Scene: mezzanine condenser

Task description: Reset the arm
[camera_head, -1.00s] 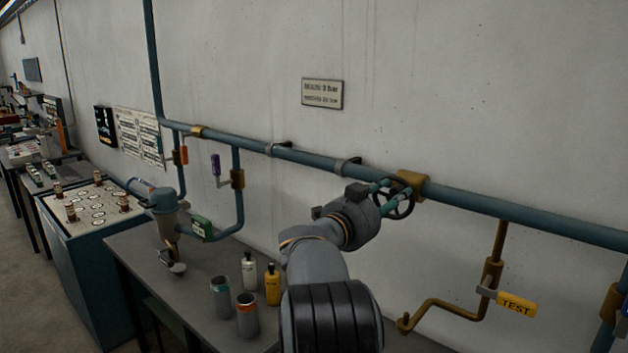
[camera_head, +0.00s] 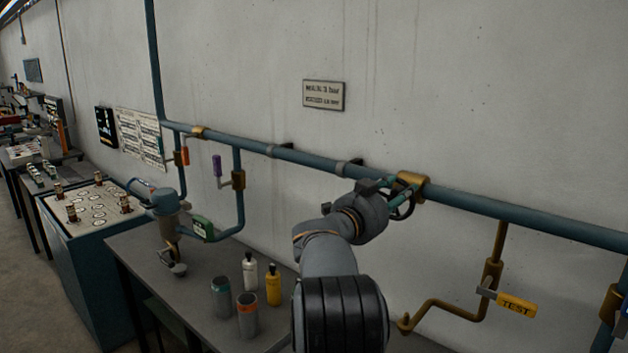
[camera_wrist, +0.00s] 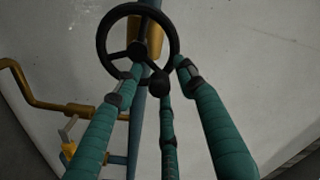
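My gripper (camera_head: 399,194) is at the dark handwheel (camera_head: 408,208) on the blue wall pipe, and my wrist partly hides the wheel in the head view. In the wrist view, the handwheel (camera_wrist: 104,38) is a black ring with spokes in front of a brass valve body. The teal fingers of my gripper (camera_wrist: 159,72) stand apart and reach toward its lower right part. One fingertip overlaps the wheel's inside, one is beside its right rim and one is at its lower rim. Whether they touch it I cannot tell. Nothing is visibly held.
The blue pipe (camera_head: 520,212) runs along the wall. A brass branch carries a yellow TEST lever (camera_head: 516,304) at right. The bench (camera_head: 135,255) below holds a grey can (camera_head: 221,298), another can (camera_head: 247,316), a white bottle (camera_head: 250,271) and a yellow bottle (camera_head: 273,286).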

